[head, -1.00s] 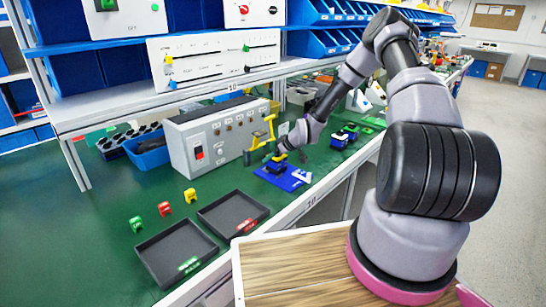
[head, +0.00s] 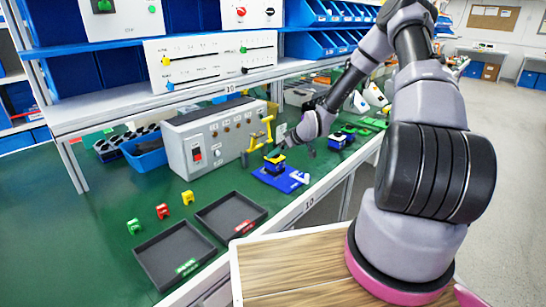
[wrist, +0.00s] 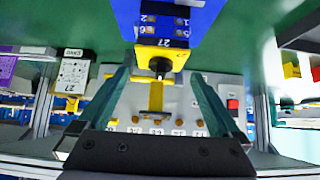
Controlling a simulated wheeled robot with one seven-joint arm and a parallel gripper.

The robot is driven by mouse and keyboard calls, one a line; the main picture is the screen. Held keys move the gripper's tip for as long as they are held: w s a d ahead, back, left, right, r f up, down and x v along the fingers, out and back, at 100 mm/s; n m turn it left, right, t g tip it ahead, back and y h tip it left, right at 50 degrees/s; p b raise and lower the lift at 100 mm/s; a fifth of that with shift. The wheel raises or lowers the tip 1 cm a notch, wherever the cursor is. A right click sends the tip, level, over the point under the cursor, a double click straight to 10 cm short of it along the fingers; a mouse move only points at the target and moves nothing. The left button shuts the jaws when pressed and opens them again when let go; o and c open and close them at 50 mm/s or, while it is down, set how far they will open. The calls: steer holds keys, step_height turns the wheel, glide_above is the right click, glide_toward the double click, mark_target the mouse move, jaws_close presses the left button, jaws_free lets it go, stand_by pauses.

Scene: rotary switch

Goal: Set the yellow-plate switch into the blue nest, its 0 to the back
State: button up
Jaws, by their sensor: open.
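The yellow-plate switch (head: 275,157) stands on the blue nest (head: 293,181), which has white marks at its right part. In the wrist view the switch's yellow plate (wrist: 172,55) carries the number 27 and a dark shaft, with its blue terminal body above it. Blue of the nest (wrist: 125,12) shows behind that body. My gripper (wrist: 160,75) is open, its two teal fingers to either side of the yellow plate with gaps, holding nothing. In the head view the fingers are hard to make out beside the switch. I cannot read the 0 or tell how fully the switch is seated.
A grey control box (head: 215,140) and a yellow stand (head: 262,135) are close behind the nest. Another dark blue switch (head: 340,140) stands to the right. Two black trays (head: 231,213) and small coloured clips (head: 162,211) lie at the left front.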

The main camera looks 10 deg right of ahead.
steer(key=s+d+r+m+h, duration=0.2)
steer(key=s+r, duration=0.3)
steer(key=r, duration=0.4)
steer(key=s+d+r+m+g+h, duration=0.1)
steer(key=s+d+r+h, duration=0.3)
steer(key=r, duration=0.6)
steer(key=s+d+r+m+y, duration=0.1)
steer(key=s+r+m, duration=0.1)
steer(key=s+r, duration=0.55)
steer(key=s+a+r+m+y, duration=0.1)
steer(key=s+a+r+m, duration=0.1)
steer(key=s+r, duration=0.6)
steer(key=s+a+r+m+y, duration=0.1)
steer(key=s+r+m, duration=0.3)
steer(key=s+r, duration=0.4)
steer(key=s+a, duration=0.1)
steer(key=s, duration=0.3)
steer(key=shift+r+t, duration=0.15)
steer(key=shift+t, duration=0.25)
